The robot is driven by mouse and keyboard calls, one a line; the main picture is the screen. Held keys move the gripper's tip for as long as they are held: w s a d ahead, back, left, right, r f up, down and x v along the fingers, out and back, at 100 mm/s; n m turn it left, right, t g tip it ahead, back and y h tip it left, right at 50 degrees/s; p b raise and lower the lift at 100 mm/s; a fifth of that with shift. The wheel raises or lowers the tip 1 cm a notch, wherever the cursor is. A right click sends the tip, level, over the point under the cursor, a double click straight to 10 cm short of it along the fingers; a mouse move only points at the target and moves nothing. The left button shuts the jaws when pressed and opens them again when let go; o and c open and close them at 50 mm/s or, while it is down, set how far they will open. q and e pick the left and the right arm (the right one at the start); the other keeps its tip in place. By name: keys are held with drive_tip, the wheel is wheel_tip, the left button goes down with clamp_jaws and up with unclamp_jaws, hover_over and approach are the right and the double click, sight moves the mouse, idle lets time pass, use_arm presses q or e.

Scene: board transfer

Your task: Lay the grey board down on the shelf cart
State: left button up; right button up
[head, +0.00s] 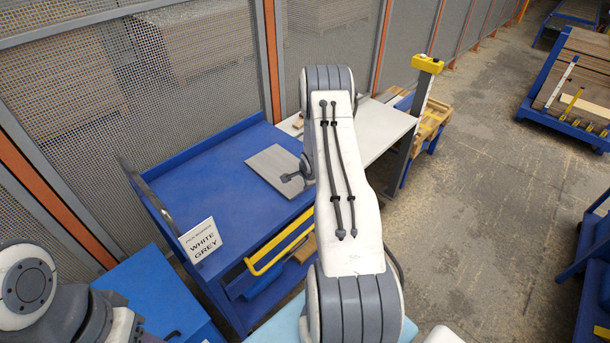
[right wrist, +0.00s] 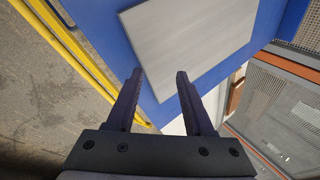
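The grey board (head: 270,168) lies flat on the blue top of the shelf cart (head: 200,178), near its right end; my right arm hides part of its right side. My right gripper (head: 298,174) is at the board's right side, mostly hidden behind my arm in the head view. In the right wrist view its two fingers (right wrist: 160,75) are apart with nothing clamped between them. The grey board (right wrist: 190,45) lies flat beyond the fingertips on the blue top (right wrist: 150,108). My left gripper is out of view; only part of my left arm shows at lower left.
A sign reading "WHITE GREY" (head: 200,240) stands at the cart's front left by a grey handle (head: 148,190). A white surface (head: 385,125) adjoins on the right, near a yellow-topped post (head: 427,65). Mesh fencing (head: 200,50) runs behind. The cart top left of the board is clear.

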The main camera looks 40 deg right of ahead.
drive_tip(key=shift+p, duration=0.35)
drive_tip(key=shift+s, duration=0.1)
drive_tip(key=shift+s+a+r+p, duration=0.15)
drive_tip(key=shift+s+a+r, duration=0.2)
drive_tip(key=shift+s, duration=0.3)
drive_tip(key=shift+s+a+r+p, duration=0.15)
drive_tip(key=shift+s+a+r, duration=0.2)
drive_tip(key=shift+s, duration=0.3)
drive_tip(key=o, duration=0.6)
drive_tip(key=shift+f, duration=0.1)
drive_tip(key=shift+c, duration=0.2)
wheel_tip(320, 180, up, 8)
drive_tip(key=s+p, duration=0.1)
drive_tip(key=p, duration=0.5)
drive_tip(key=shift+s+a+f+p, duration=0.15)
drive_tip(key=shift+a+f+p, duration=0.05)
drive_tip(key=shift+a+p, duration=0.15)
